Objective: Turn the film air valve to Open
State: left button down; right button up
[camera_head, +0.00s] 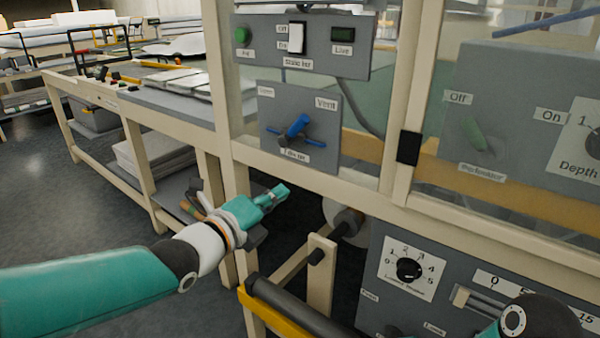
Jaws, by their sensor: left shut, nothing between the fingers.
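The valve with a blue handle (298,126) is on a grey panel (329,112) in the middle of the head view. The bright handle points up and slightly right, with a darker blue bar across behind it. The panel has a small label at upper left, too blurred to read surely, a "Vent" label at upper right and a blurred label below the valve. My left gripper (279,194) is shut and empty. It is below the panel and apart from the valve. My right gripper is not in view; part of my right arm shows at the bottom right.
Above the valve is a switch panel (268,51) with a white rocker switch (297,37). Cream frame posts (409,105) stand right of the valve. A dial panel (388,286) and dark roller (300,310) are below.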

aim_at(296, 130)
pick_arm(q)
jog(key=r+m, duration=0.2)
jog(key=s+r+m, duration=0.1)
jog(key=r, duration=0.1)
jog(key=shift+d+t+h, duration=0.2)
jog(key=shift+t+h, duration=0.2)
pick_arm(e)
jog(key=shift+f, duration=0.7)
pick_arm(q)
jog(key=w+d+r+p, duration=0.2)
jog(key=w+d+p, duration=0.1)
jog(key=w, duration=0.7)
jog(key=shift+w+d+r+p, duration=0.3)
jog(key=shift+r+p, duration=0.1)
jog(key=shift+p, duration=0.15)
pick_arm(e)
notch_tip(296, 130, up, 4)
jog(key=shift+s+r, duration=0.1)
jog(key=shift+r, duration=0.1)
